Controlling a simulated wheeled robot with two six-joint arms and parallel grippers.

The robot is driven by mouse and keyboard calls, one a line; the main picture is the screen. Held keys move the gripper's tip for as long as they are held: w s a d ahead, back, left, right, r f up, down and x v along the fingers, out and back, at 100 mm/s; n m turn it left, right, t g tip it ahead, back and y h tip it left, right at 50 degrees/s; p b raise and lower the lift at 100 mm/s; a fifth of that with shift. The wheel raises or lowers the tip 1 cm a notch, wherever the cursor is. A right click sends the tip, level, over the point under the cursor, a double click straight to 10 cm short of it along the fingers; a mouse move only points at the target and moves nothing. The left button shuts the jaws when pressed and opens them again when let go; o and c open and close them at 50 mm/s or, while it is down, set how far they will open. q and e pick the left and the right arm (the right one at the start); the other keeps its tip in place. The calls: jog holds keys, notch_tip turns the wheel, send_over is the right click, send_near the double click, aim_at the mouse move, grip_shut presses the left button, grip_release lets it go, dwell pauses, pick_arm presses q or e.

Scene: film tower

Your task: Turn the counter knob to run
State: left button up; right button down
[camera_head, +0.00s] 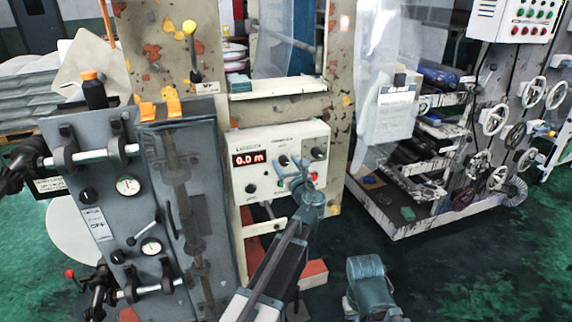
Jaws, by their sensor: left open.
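The counter panel (246,177) is a cream box in the middle of the head view. Its red display (247,159) reads 0.0 m. Black knobs show on its face: one at upper middle (283,160), one at upper right (318,153) and one at lower left (250,188). I cannot read their labels, so which is the counter knob is unclear. My left gripper (293,173) is open in front of the panel's right half. Its fingers hide part of the face, and I cannot tell whether they touch a knob.
A grey cabinet (98,190) with gauges, clamps and a lever stands close on the left. A machine frame with handwheels (494,118) is on the right. A teal link of mine (368,280) shows at the bottom. The green floor (460,265) at lower right is clear.

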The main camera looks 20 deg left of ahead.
pick_arm(q)
grip_shut()
dwell(0.4)
jog(key=shift+n, duration=0.4)
jog(key=n, duration=0.4)
jog(key=shift+a, duration=0.1)
jog(key=n, duration=0.8)
jog(key=shift+f+n, duration=0.1)
jog(key=shift+n, duration=0.3)
jog(key=shift+a+f+n, duration=0.1)
jog(key=shift+n, duration=1.9)
jog(key=shift+s+n, duration=0.1)
jog(key=shift+n, duration=0.2)
